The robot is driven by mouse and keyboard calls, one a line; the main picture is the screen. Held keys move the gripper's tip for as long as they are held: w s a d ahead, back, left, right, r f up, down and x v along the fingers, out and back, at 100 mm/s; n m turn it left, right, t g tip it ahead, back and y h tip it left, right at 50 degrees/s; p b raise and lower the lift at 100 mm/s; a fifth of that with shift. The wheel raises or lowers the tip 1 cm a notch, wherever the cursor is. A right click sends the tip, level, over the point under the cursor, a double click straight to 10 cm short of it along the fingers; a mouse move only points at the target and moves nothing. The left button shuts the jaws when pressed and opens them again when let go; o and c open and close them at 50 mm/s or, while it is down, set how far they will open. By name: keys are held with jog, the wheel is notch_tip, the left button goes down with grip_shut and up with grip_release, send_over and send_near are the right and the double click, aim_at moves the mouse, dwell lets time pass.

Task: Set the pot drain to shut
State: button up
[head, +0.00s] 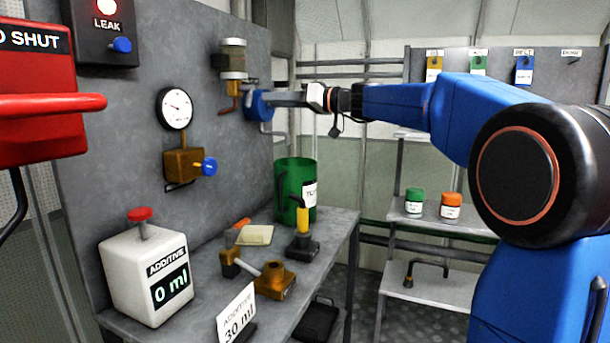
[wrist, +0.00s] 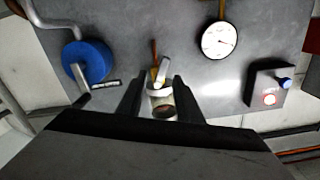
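My gripper (head: 262,98) is at the panel, just right of the lever, overlapping a blue round canister in the head view. In the wrist view, which looks upside down, my gripper's two dark fingers (wrist: 158,92) stand apart. The pot (wrist: 161,103) shows between them, with the orange lever (wrist: 153,50) beyond their tips. I see nothing gripped. I cannot tell whether a finger touches the lever.
The blue canister (wrist: 88,62) and its grey pipe are close to the gripper. A dial gauge (head: 174,108), a brass valve with blue knob (head: 209,166) and a leak lamp box (head: 100,38) share the panel. A bench (head: 343,222) below holds a green container (head: 290,182) and tools.

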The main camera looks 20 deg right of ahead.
jog(key=v, duration=0.8)
jog(key=s+a+f+m+g+h, duration=0.1)
jog(key=s+a+f+g+h, duration=0.2)
jog(key=s+f, duration=1.1)
jog(key=shift+a+f+m+h, duration=0.15)
jog(key=shift+f+m+h, duration=0.25)
jog(key=shift+f+h, duration=0.7)
jog(key=shift+f, duration=0.15)
jog(key=t+y, duration=0.3)
jog(key=y, duration=0.2)
send_near(251, 99)
jog(key=x, duration=1)
jog(key=shift+w+a, duration=0.1)
jog(key=shift+a, duration=0.1)
jog(key=shift+c, duration=0.4)
grip_shut()
